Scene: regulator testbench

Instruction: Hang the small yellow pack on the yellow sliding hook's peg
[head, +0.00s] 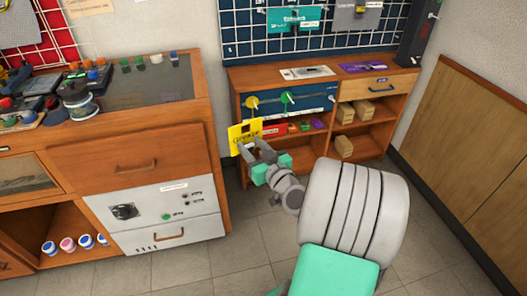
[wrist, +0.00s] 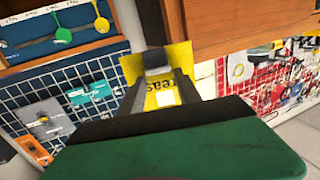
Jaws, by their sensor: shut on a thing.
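The small yellow pack (head: 240,132) is a flat yellow card-like piece with dark print. My gripper (head: 256,151) is shut on it and holds it in the air in front of the cabinet at the back. In the wrist view the pack (wrist: 184,58) shows between and behind the fingers (wrist: 158,72), partly hidden. The yellow sliding hook (head: 252,103) is a round yellow piece at the left of a rail on the blue panel, just above the pack in the head view. It also shows in the wrist view (wrist: 101,23), apart from the pack. Its peg is too small to make out.
A green sliding hook (head: 287,97) sits right of the yellow one on the same rail. Below are shelves with a red box (head: 276,130) and several wooden blocks (head: 344,146). A wooden workbench (head: 135,165) with drawers stands close on the left. The floor (head: 225,262) is clear.

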